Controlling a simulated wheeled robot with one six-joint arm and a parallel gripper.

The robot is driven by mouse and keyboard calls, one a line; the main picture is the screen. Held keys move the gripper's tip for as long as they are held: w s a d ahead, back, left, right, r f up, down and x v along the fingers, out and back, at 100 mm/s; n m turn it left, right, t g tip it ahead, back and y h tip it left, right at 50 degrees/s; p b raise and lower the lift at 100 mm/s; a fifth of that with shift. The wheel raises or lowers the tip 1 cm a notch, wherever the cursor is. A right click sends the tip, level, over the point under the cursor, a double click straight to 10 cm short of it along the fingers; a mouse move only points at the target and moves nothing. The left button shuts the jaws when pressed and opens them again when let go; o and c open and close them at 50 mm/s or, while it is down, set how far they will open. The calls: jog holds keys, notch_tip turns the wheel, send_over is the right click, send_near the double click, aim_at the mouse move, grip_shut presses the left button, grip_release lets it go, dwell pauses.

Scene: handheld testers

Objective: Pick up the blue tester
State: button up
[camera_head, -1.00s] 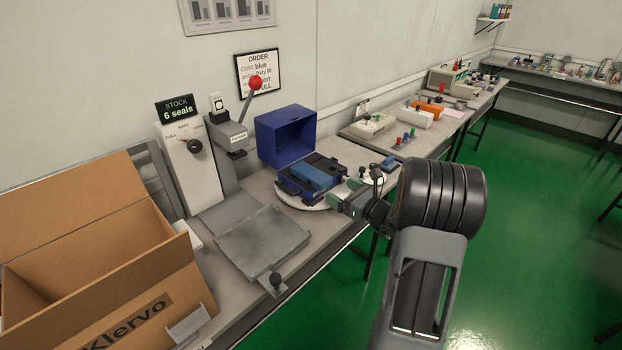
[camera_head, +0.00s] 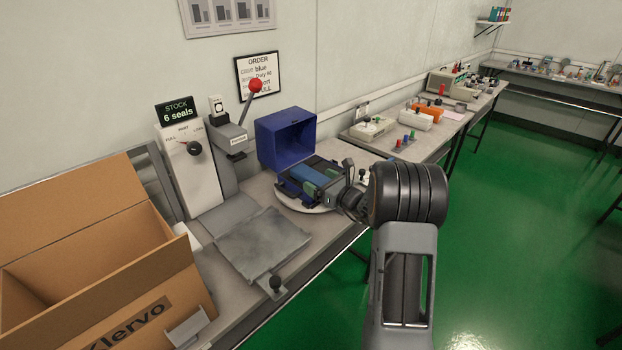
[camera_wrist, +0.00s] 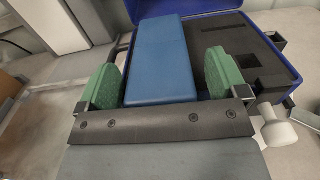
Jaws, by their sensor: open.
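The blue tester (camera_head: 309,176) is a flat blue block lying in a dark foam-lined blue case on a round white turntable. In the wrist view the blue tester (camera_wrist: 161,62) runs away from me between the two green finger pads. My gripper (camera_head: 328,185) is open at its near end, with one pad on each side. In the wrist view my gripper (camera_wrist: 171,80) shows a gap beside the left pad and a gap beside the right pad. The foam insert (camera_wrist: 240,50) shows empty cut-outs to the right of the tester.
A press with a red-knobbed lever (camera_head: 256,86) and a grey plate (camera_head: 262,240) are to the left. An open cardboard box (camera_head: 95,260) fills the bench's near left. Green floor is clear at right.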

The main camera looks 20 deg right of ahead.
jog(key=shift+c, duration=0.3)
jog(key=c, duration=1.1)
jog(key=shift+r, duration=0.1)
